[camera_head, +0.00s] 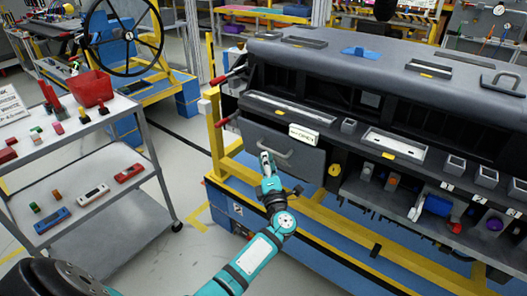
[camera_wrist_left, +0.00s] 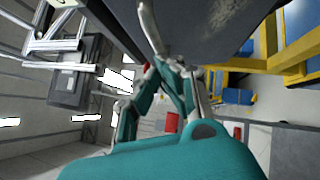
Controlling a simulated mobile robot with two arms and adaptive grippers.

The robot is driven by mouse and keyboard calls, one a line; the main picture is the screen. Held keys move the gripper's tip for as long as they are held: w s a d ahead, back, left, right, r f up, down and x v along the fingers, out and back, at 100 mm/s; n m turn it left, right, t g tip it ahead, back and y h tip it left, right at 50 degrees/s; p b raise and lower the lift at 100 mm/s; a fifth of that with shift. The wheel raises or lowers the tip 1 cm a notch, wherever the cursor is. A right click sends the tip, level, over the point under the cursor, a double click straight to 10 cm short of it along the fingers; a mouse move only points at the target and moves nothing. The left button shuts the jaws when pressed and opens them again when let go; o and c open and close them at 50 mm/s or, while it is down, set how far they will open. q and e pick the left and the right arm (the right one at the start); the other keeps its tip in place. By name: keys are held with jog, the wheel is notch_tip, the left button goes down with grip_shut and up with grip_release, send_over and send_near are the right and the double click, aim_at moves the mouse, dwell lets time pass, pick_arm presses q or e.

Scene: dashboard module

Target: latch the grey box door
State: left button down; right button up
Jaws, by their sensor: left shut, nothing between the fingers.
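The grey box door (camera_head: 300,165) is a flat panel with a bar handle, low on the left front of the grey dashboard module (camera_head: 365,70). It hangs below a white label; I cannot tell whether it is latched. My left gripper (camera_head: 266,158) is shut and empty in front of the door, by the left end of the handle. In the left wrist view the gripper fingers (camera_wrist_left: 178,72) are close to the metal handle (camera_wrist_left: 151,28) and the dark door panel (camera_wrist_left: 210,25). Whether they touch is unclear. My right gripper is out of view.
A yellow and blue frame (camera_head: 345,222) carries the module. Open compartments with small parts, including a blue one (camera_head: 437,205), lie to the right. Open floor lies between cart and frame.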

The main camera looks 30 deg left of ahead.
aim_at(271, 151)
pick_arm(q)
jog(key=shift+w+d+r+m+g+h+p, duration=0.15)
jog(key=shift+w+r+m+g+h+p, duration=0.55)
jog(key=shift+p, duration=2)
jog(key=shift+w+r+m+t, duration=0.3)
jog(key=shift+w+r, duration=0.1)
jog(key=shift+w, duration=0.1)
